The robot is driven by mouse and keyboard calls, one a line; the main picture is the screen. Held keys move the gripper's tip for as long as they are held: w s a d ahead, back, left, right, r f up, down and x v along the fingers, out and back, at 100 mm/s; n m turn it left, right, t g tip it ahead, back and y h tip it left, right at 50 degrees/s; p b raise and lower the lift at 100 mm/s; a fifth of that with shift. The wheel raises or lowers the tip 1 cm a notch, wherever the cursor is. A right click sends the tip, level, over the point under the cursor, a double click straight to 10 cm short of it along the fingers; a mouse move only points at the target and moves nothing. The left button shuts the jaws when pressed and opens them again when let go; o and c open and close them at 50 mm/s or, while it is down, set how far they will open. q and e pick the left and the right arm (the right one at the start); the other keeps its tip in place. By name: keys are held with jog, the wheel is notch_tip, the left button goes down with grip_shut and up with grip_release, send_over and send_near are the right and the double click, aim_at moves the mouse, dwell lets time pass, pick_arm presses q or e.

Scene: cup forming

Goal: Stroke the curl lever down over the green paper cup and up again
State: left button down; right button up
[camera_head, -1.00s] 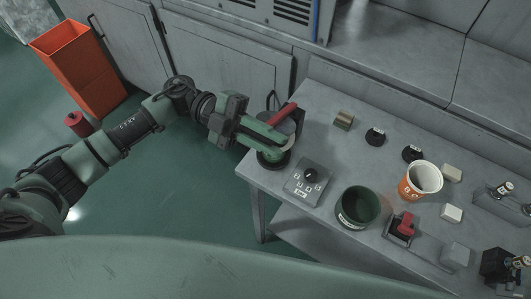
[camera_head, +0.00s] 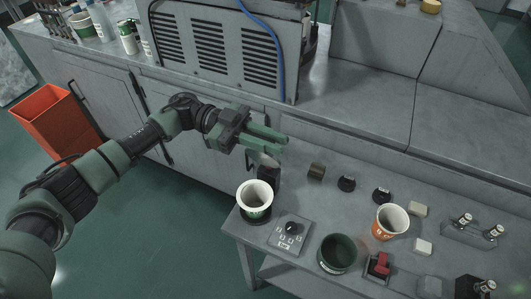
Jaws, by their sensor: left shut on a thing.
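The green paper cup (camera_head: 256,208), white inside with a green and white outside, stands upright in a dark round holder at the bench's left corner. My left gripper (camera_head: 268,143) is above and behind the cup, apart from it. It is shut on the curl lever, whose handle is mostly hidden by the fingers. A pale part (camera_head: 268,160) shows just below the fingers, and the dark lever post (camera_head: 269,178) stands behind the cup. The cup's rim is in full view with nothing over it. My right gripper is not in view.
A control box (camera_head: 288,233) with a black knob sits right of the cup. A dark green bin (camera_head: 324,262), a red switch (camera_head: 380,263) and an orange paper cup (camera_head: 388,226) stand farther right. A vented grey machine (camera_head: 215,50) is behind. An orange bin (camera_head: 45,118) stands at left.

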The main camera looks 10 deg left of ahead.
pick_arm(q)
jog(key=shift+w+d+r+n, duration=0.1)
jog(key=shift+w+d+n, duration=0.1)
jog(key=shift+w+n, duration=0.3)
jog(key=shift+w+d+r+n, duration=0.15)
jog(key=shift+w+n, duration=0.25)
jog(key=shift+w, duration=0.2)
jog(key=shift+f, duration=0.1)
jog(key=c, duration=1.4)
grip_release()
jog(key=b+v, duration=0.3)
jog(key=v, duration=0.5)
jog(key=shift+b, duration=0.4)
